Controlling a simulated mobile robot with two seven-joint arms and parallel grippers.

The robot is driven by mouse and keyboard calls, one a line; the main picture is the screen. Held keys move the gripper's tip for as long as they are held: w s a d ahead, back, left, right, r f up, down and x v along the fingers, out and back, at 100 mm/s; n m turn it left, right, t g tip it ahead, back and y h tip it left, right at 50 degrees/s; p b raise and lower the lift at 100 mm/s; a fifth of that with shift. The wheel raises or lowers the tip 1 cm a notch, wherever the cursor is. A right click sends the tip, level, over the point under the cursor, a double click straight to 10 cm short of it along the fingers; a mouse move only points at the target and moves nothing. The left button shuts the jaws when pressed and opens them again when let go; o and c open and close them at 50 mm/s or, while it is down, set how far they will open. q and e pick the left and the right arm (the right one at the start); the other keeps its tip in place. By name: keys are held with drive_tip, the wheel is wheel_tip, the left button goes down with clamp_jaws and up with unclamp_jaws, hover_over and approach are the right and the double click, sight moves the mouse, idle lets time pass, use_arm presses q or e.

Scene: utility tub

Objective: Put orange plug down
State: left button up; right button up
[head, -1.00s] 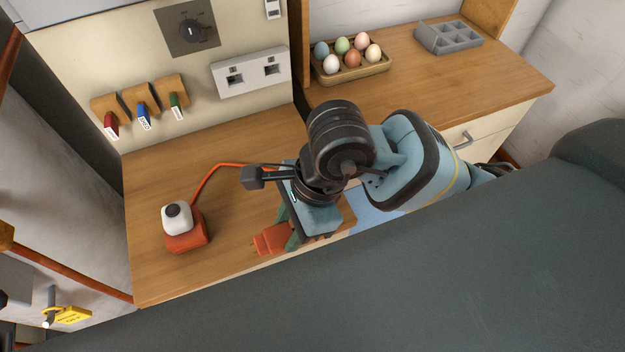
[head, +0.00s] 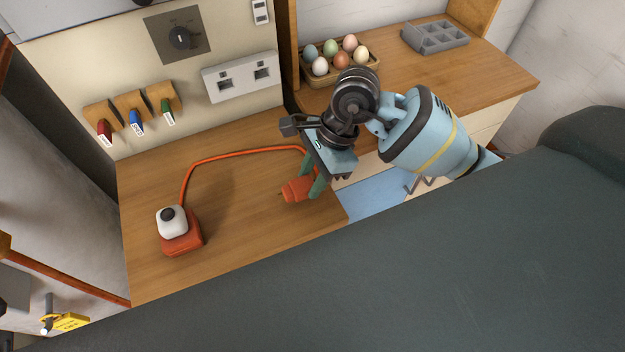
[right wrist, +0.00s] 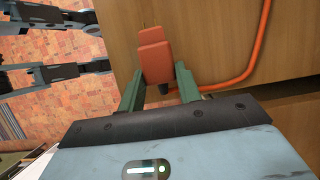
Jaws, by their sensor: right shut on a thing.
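The orange plug (head: 297,190) is in my right gripper (head: 310,183), near the front right of the left wooden counter. Its prongs point left in the head view. In the right wrist view the plug (right wrist: 153,52) sits between the green fingers of my right gripper (right wrist: 158,78), which are shut on it. An orange cord (head: 235,151) runs from the plug across the counter to an orange box with a white top (head: 180,233). I cannot tell whether the plug touches the counter.
A wall panel holds a white double socket (head: 240,77), a dial (head: 180,37) and red, blue and green plugs (head: 135,120) in wooden holders. An egg tray (head: 343,77) and a grey divided tray (head: 435,37) stand on the right counter. The left counter's middle is clear.

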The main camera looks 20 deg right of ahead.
drive_tip(key=shift+f, duration=0.95)
drive_tip(key=shift+f, duration=0.1)
drive_tip(key=shift+f, duration=0.1)
drive_tip(key=o, duration=1)
drive_tip(key=shift+r, duration=0.45)
drive_tip(key=v, duration=1.1)
drive_tip(key=shift+d+r, duration=0.2)
